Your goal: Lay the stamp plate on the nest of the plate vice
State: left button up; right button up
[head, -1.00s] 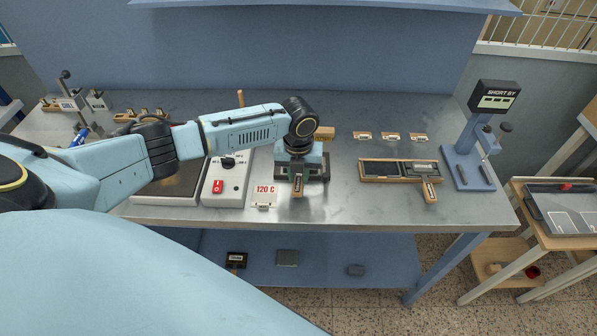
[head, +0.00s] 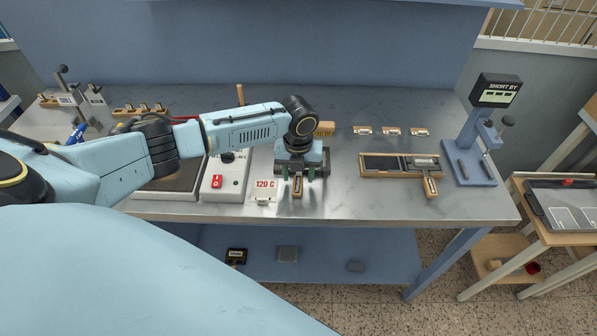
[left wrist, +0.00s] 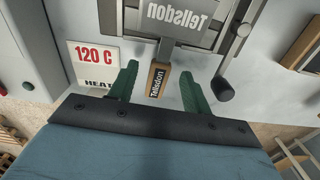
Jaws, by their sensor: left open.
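The stamp plate (left wrist: 172,24), grey with raised mirrored "Tellsdon" lettering, lies on the nest between the sides of the plate vice (left wrist: 237,45). Its wooden handle (left wrist: 158,84), labelled "Tellsdon", sticks out toward the bench front; the handle also shows in the head view (head: 298,187). My left gripper (left wrist: 160,80) is open, with one green finger on each side of the handle and a gap on both sides. In the head view my left gripper (head: 298,179) hides most of the plate and the vice (head: 322,160). My right gripper is not in view.
To the right are a wooden case (head: 375,175) and a blue "SHORT BY" stand (head: 468,172). The bench between vice and case is clear.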

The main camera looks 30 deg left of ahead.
pick_arm(q)
notch_tip(320, 180, up, 14)
jog(key=shift+f, duration=0.25)
dwell(0.6)
